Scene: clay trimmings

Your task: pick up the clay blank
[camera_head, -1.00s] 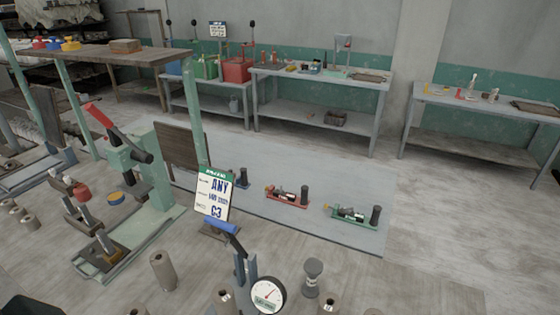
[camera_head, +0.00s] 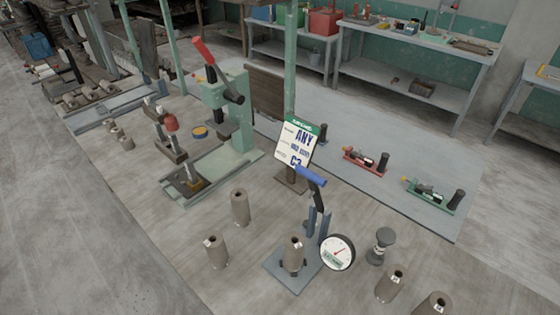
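Several upright grey-brown cylinders that look like clay blanks stand on the grey work surface. One cylinder (camera_head: 240,208) stands near the middle, and a second cylinder (camera_head: 217,252) stands in front of it. A third cylinder (camera_head: 292,255) sits on the base of a small blue-handled press (camera_head: 312,205) with a round dial gauge (camera_head: 337,252). Others stand at the lower right, one whole (camera_head: 390,284) and one cut by the bottom edge (camera_head: 433,305). I cannot tell which is the named blank. Neither of my grippers is in view.
A green press (camera_head: 235,115) with a red lever stands behind the cylinders, beside a sign (camera_head: 298,145) reading "ANY" and "C3". Red (camera_head: 366,160) and green (camera_head: 431,195) fixtures lie on a grey mat at right. A grey knobbed tool (camera_head: 380,246) stands by the gauge. The front left is clear.

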